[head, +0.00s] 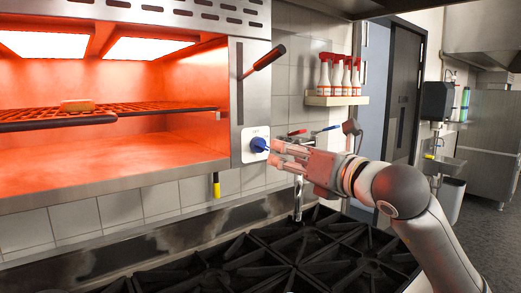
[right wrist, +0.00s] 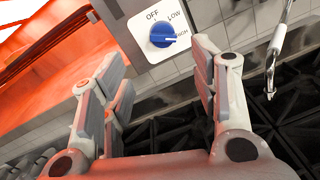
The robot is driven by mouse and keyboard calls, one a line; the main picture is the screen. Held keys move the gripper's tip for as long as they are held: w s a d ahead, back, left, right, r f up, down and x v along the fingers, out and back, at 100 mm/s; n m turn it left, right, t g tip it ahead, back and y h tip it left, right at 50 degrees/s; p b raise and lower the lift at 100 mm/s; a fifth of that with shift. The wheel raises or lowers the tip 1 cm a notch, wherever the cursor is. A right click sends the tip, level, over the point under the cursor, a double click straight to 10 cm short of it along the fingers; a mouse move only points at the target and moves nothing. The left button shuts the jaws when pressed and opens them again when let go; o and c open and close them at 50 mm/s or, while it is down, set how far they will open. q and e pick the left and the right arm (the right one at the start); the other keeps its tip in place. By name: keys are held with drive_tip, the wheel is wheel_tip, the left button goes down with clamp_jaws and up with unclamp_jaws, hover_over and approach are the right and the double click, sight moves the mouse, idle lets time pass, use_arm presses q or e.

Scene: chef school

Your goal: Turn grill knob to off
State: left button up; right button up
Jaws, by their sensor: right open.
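The grill knob (head: 258,145) is blue and sits on a white plate at the lower right of the grill (head: 240,100). In the right wrist view the knob (right wrist: 162,34) shows a white pointer line aimed right, towards a partly visible label ending in "IGH". "OFF" is printed above the knob and "LOW" at its upper right. My right gripper (head: 277,153) is open, with its fingertips close to the knob's right side. In the right wrist view the open fingers (right wrist: 160,75) lie below and either side of the knob, with nothing between them. My left gripper is not in view.
The grill glows orange, with a bread-like piece (head: 78,105) on its rack (head: 150,107). A red-and-black handle (head: 264,60) sticks out above the knob. Black stove grates (head: 310,250) lie below. Spray bottles (head: 325,75) stand on a wall shelf to the right.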

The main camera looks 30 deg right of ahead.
sight(264, 146)
drive_tip(key=w+p, duration=0.2)
drive_tip(key=w, duration=0.1)
drive_tip(key=w+p, duration=0.2)
drive_tip(key=w, duration=0.1)
drive_tip(key=w+p, duration=0.1)
drive_tip(key=w, duration=0.2)
drive_tip(key=shift+w+d+r+p, duration=0.15)
drive_tip(key=shift+r+p, duration=0.1)
drive_tip(key=shift+p, duration=0.15)
drive_tip(key=shift+w+f, duration=0.15)
drive_tip(key=shift+w, duration=0.5)
drive_tip(key=shift+c, duration=0.2)
drive_tip(key=c, duration=1)
drive_tip(key=shift+o, duration=0.2)
drive_tip(key=shift+f, duration=0.1)
